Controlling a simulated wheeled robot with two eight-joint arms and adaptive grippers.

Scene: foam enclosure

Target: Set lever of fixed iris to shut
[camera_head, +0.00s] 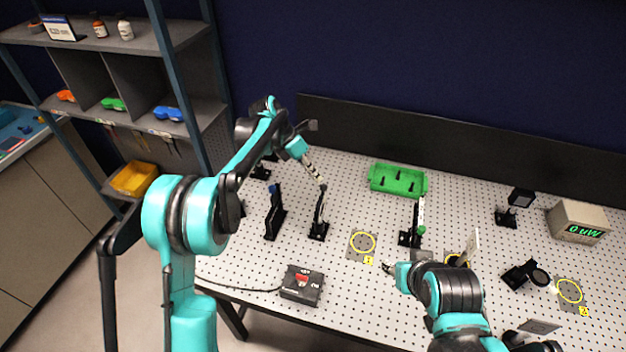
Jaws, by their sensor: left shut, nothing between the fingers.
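My left arm reaches in from the left over the perforated table, and its gripper (322,184) is shut, with no object seen between the fingers. Its tips are at the top of a slim black post mount (319,218); whether they touch it is too small to tell. No iris opening or lever can be made out on this mount, so I cannot tell whether it is the fixed iris. My right gripper (388,268) is low over the front middle of the table, left of its teal wrist. Its fingers are too small to read.
Another black mount (274,214) stands close left of the slim post. A green tray (398,190) lies behind, and a mount with a green part (412,232) stands to the right. A black box with a red switch (301,284) sits at the front. Yellow ring marker 1 (362,243) has clear space around it.

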